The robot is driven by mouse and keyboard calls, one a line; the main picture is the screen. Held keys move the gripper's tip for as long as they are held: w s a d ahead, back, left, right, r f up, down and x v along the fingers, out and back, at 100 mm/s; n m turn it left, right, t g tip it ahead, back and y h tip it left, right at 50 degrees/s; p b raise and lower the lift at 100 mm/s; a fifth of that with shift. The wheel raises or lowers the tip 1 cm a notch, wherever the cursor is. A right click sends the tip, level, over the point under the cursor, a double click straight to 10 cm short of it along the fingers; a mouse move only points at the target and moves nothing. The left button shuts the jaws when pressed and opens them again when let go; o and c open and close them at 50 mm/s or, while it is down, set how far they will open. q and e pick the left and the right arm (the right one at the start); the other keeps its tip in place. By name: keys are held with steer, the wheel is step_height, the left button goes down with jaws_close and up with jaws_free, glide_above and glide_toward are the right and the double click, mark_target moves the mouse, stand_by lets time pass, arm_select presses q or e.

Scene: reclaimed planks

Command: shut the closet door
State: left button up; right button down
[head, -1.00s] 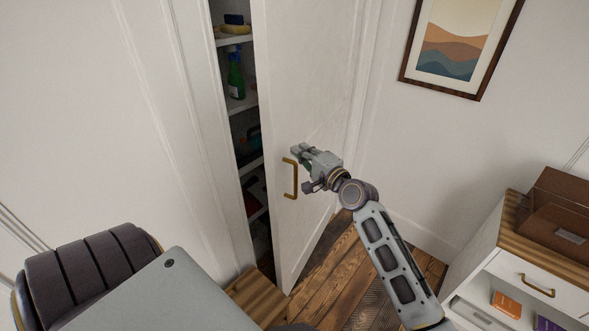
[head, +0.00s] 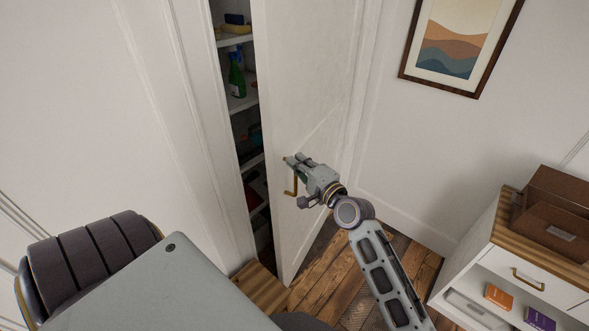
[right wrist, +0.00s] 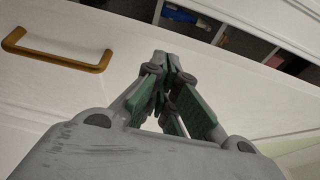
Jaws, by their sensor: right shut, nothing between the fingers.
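The white closet door (head: 308,95) stands ajar, with a dark gap on its left showing the closet's shelves (head: 240,103). Its brass handle (head: 290,186) is near the door's free edge, partly hidden by my right gripper (head: 291,161) in the head view. The right gripper is shut and empty, its fingertips at the door's outer face by the handle's upper end; I cannot tell if they touch. In the right wrist view the shut fingers (right wrist: 167,65) point toward the door edge, with the whole handle (right wrist: 58,52) apart to their left. My left gripper is not in view.
A green spray bottle (head: 236,76) and other items stand on the shelves. A white cabinet (head: 475,262) with a wooden top and a brown box (head: 556,215) is at right. A framed picture (head: 451,42) hangs on the wall. Plank floor (head: 330,280) is open between door and cabinet.

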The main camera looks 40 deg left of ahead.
steer(key=shift+s+d+f, duration=0.1)
steer(key=shift+s+d, duration=0.2)
steer(key=shift+s, duration=0.35)
steer(key=shift+s+d+r, duration=0.1)
steer(key=shift+s+d, duration=0.25)
steer(key=shift+s, duration=0.25)
steer(key=shift+s+d+f, duration=0.1)
steer(key=shift+s+d, duration=0.2)
steer(key=shift+s, duration=0.35)
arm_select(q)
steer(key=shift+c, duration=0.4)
